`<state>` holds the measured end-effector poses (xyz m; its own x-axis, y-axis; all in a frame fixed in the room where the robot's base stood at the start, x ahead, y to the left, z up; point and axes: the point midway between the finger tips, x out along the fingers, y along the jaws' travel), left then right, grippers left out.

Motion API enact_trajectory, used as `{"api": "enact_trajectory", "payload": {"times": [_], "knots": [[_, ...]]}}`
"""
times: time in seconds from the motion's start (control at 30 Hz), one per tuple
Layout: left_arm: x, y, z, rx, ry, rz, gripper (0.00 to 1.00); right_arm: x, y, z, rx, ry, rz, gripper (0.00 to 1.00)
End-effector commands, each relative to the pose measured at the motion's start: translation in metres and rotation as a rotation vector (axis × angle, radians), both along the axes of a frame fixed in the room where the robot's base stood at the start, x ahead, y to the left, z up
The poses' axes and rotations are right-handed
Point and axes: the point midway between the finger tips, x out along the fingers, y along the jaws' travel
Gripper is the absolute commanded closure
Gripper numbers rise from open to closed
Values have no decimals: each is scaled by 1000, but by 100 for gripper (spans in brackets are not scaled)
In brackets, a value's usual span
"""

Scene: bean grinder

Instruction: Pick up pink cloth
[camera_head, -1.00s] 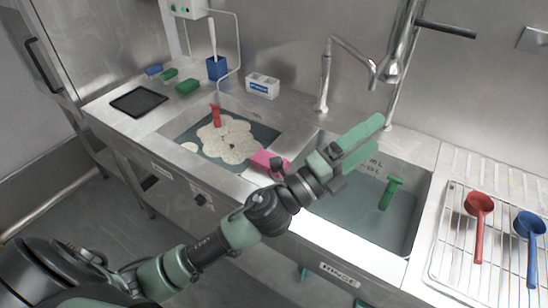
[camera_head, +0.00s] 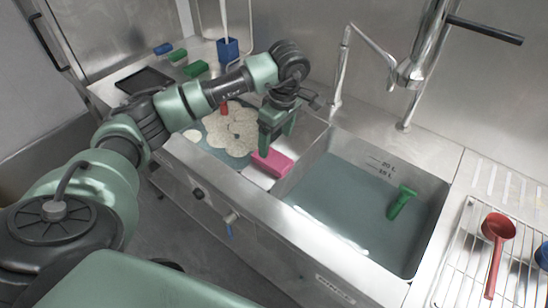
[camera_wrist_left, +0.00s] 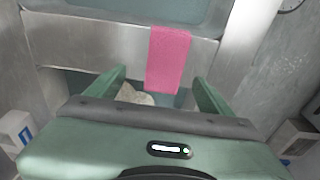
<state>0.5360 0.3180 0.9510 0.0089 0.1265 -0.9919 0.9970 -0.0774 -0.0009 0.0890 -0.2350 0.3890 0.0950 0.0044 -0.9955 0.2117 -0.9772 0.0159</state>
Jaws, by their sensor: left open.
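The pink cloth (camera_head: 272,163) lies over the divider between the two sinks in the head view. In the left wrist view the pink cloth (camera_wrist_left: 169,58) hangs as a strip over the metal divider, ahead of the fingers and between them, nearer the right finger. My left gripper (camera_head: 270,150) points down just above and beside the cloth. Its two fingers (camera_wrist_left: 160,82) are apart with nothing held between them. Whether a finger touches the cloth cannot be told. My right gripper is not in view.
The left sink holds foamy water (camera_head: 232,135); the right sink (camera_head: 340,215) holds clear water with a green-handled tool (camera_head: 401,202). A tall faucet (camera_head: 345,70) stands behind. A drying rack (camera_head: 470,255) with a red scoop (camera_head: 497,235) is at right. A blue holder (camera_head: 228,49) stands at the back.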

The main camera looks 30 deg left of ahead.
Motion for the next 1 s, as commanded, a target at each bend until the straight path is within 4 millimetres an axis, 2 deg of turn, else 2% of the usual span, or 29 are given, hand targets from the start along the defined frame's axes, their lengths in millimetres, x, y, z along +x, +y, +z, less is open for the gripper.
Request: {"api": "enact_trajectory", "payload": {"times": [0.33,0.43,0.73,0.77,0.9,1.0], "knots": [[-11,3,-44,-5,5,0,18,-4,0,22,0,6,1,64],[-9,4,-58,-5,2,-1,18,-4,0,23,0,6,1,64],[-8,5,-66,-5,0,-1,18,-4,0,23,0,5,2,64],[-8,5,-66,-5,0,-1,21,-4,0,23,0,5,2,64],[-8,5,-65,-6,0,-1,60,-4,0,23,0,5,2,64],[-8,5,-65,-6,0,-1,84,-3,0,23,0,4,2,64]]}}
